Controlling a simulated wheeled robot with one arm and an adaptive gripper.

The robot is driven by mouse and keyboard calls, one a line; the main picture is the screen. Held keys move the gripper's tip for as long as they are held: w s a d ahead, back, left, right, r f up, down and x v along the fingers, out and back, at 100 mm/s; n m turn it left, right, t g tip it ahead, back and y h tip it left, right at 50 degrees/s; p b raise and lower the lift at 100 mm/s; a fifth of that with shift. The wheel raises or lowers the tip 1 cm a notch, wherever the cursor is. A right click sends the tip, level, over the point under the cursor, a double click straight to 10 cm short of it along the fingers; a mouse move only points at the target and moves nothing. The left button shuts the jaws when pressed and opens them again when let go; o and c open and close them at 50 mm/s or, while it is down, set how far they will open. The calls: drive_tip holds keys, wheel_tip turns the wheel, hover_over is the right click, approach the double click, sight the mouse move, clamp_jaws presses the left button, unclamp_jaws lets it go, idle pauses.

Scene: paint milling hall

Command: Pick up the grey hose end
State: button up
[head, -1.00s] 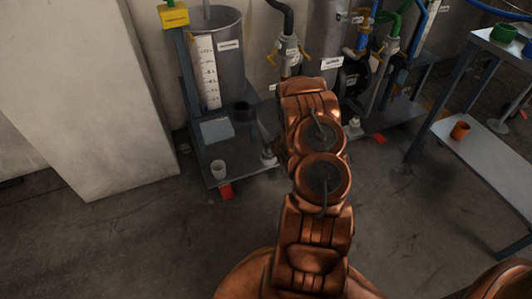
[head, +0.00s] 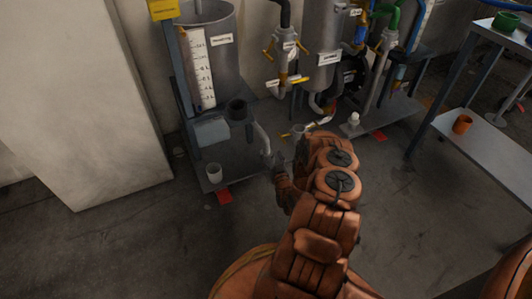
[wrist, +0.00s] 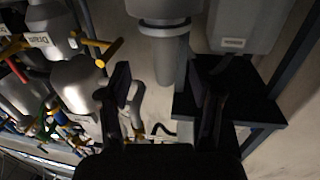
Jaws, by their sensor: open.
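A grey hose (head: 262,138) curves down beside the dark round fitting on the tank stand in the head view. Its lower end (head: 267,156) is close to my gripper (head: 275,164), which is small and dark there. In the wrist view my gripper (wrist: 160,85) has its two dark fingers apart with nothing held. A thick grey tube (wrist: 168,55) shows beyond and between the fingertips. I cannot tell whether it is the hose end, or whether anything touches it.
A grey tank (head: 215,45) with a level scale stands behind on a dark stand. A white cup (head: 213,172) sits at the stand's front edge. Valves and pipes (head: 290,78) fill the back. An orange cup (head: 462,124) is on the right shelf. The front floor is clear.

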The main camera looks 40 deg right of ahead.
sight(268, 150)
drive_tip(key=shift+a+r+b+x, duration=0.15)
drive_tip(key=shift+b+x, duration=0.3)
drive_tip(key=shift+x, duration=1.2)
drive_tip(key=shift+a+r+b+x, duration=0.15)
drive_tip(key=shift+b+x, duration=0.25)
drive_tip(key=shift+x, duration=1.25)
drive_tip(key=shift+w, duration=0.15)
clamp_jaws()
